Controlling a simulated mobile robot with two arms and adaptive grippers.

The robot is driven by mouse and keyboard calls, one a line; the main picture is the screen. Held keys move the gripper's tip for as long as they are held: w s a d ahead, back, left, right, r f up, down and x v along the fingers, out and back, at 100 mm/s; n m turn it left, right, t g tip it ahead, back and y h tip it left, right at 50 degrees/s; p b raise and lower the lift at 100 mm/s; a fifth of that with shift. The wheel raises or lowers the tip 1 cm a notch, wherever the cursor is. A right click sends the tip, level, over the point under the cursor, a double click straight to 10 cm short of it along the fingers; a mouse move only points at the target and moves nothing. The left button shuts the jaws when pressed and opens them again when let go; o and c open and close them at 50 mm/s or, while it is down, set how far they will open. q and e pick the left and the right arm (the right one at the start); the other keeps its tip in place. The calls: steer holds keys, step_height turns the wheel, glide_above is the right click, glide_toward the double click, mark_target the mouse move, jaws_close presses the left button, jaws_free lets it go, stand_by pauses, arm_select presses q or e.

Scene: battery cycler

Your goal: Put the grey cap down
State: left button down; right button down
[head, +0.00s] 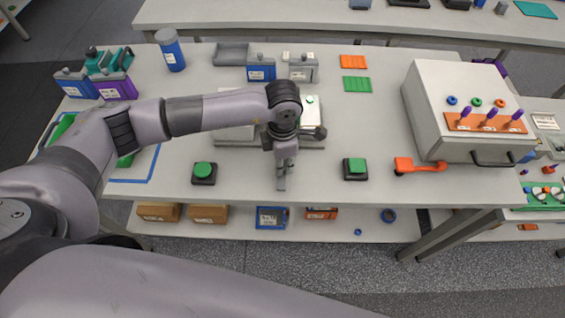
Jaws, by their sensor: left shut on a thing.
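My left gripper (282,172) points down over the front middle of the white table (325,195), between two green-topped black buttons. It is shut on a small grey piece, which I take for the grey cap (281,184). The cap is small and mostly hidden by the fingers, and I cannot tell whether it touches the table. My right gripper is not in view.
Green buttons stand left (203,170) and right (356,166) of the gripper. Behind it is a light device (235,107), partly hidden by my arm. An orange-handled tool (420,165) and a large grey-white box (455,95) stand right. The table's front edge is close.

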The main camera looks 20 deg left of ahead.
arm_select(q)
steer(key=shift+f, duration=0.85)
steer(key=shift+f, duration=0.2)
steer(key=c, duration=1.6)
jaws_free()
steer(key=shift+o, duration=0.2)
steer(key=shift+r, duration=0.15)
